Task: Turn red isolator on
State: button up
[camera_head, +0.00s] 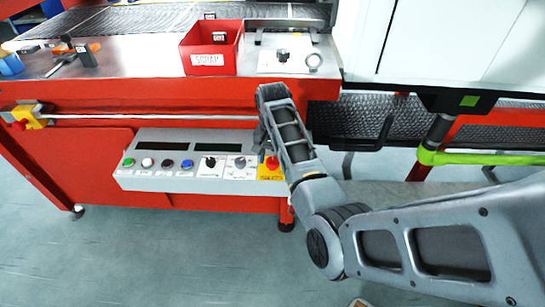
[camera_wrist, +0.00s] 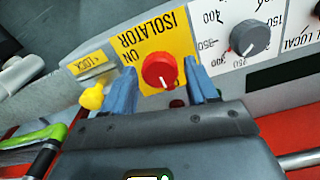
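The red isolator knob (camera_wrist: 159,70) sits on a yellow plate (camera_wrist: 178,44) marked ISOLATOR and ON, which looks upside down in the wrist view. A small white mark shows on the knob's lower part. My gripper (camera_wrist: 158,78) is open, with one blue finger on each side of the knob. The fingers look apart from the knob, but I cannot tell the depth gap exactly. In the head view the red knob (camera_head: 271,162) shows at the right end of the control panel (camera_head: 190,185), just beside my arm, which hides most of the gripper.
A grey dial (camera_wrist: 249,38) is close beside the plate. A yellow key-like part (camera_wrist: 92,97) by a LOCK label is near one finger. In the head view, a red scrap bin (camera_head: 208,60) stands on the bench above. The floor in front is clear.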

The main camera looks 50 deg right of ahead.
jog(key=c, duration=0.9)
jog(key=shift+o, duration=0.2)
jog(key=shift+r+m+p, duration=0.1)
jog(key=shift+m+p, duration=0.25)
jog(key=shift+m, duration=0.05)
jog(key=m+p, duration=0.2)
jog(key=shift+r+m, duration=0.1)
jog(key=shift+m, duration=0.3)
jog(key=m+p, duration=0.2)
jog(key=m, duration=0.3)
jog(key=m+p, duration=0.2)
jog(key=m, duration=0.7)
jog(key=shift+p, duration=0.35)
jog(key=shift+f+m, duration=0.2)
jog(key=shift+m, duration=0.1)
